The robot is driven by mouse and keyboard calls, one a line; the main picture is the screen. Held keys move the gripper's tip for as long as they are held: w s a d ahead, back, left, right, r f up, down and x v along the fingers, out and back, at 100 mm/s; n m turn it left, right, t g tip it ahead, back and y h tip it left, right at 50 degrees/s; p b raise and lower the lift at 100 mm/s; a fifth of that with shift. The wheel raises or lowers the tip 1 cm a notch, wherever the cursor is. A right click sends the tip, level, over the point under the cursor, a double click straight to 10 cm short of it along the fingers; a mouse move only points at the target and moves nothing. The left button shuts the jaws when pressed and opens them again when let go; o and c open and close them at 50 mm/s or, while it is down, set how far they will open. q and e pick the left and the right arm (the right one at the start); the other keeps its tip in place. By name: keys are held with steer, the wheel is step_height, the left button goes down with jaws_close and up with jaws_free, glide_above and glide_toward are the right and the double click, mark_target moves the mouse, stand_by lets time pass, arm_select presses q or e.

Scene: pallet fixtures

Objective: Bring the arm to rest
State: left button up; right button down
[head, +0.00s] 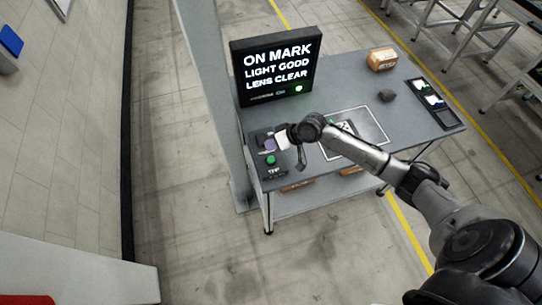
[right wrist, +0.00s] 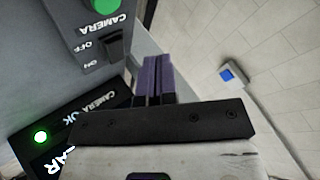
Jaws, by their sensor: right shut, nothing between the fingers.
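My right arm reaches in from the lower right of the head view. Its gripper (head: 268,145) is over the left front corner of the grey table (head: 345,88), by a dark control box. In the right wrist view its purple fingers (right wrist: 156,75) are together with nothing between them. They appear apart from the box; the exact gap cannot be told. A green button (head: 271,159) on the box also shows in the right wrist view (right wrist: 101,5), by a CAMERA label and an OFF/ON switch (right wrist: 98,52). My left gripper is not in view.
A black screen (head: 276,66) reads ON MARK, LIGHT GOOD, LENS CLEAR, with a green light. The table also holds a cardboard box (head: 382,59), a dark lump (head: 387,96) and a black tray (head: 436,104). A grey post (head: 213,100) stands left. Floor is clear in front.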

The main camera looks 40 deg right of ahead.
stand_by(0.3)
steer(key=shift+s+f, duration=0.1)
stand_by(0.4)
steer(key=shift+s+d+f+n+g+h, duration=0.55)
steer(key=shift+s+f+n+g+h, duration=0.1)
steer(key=shift+s+n+g+h, duration=0.2)
steer(key=s+a+r+n+t+h, duration=0.2)
steer(key=s+a+r+n+h, duration=0.2)
steer(key=s+a+r+h, duration=0.35)
steer(key=s+a+f+m+g+y, duration=0.2)
steer(key=s+f, duration=0.2)
steer(key=s, duration=0.6)
steer(key=s+a+f+m+g+y, duration=0.1)
steer(key=s+a+f+g, duration=0.15)
steer(key=s, duration=0.75)
step_height(320, 180, up, 15)
steer(key=t+p, duration=0.1)
steer(key=p, duration=1.5)
steer(key=shift+s+r, duration=0.15)
steer(key=shift+s, duration=0.1)
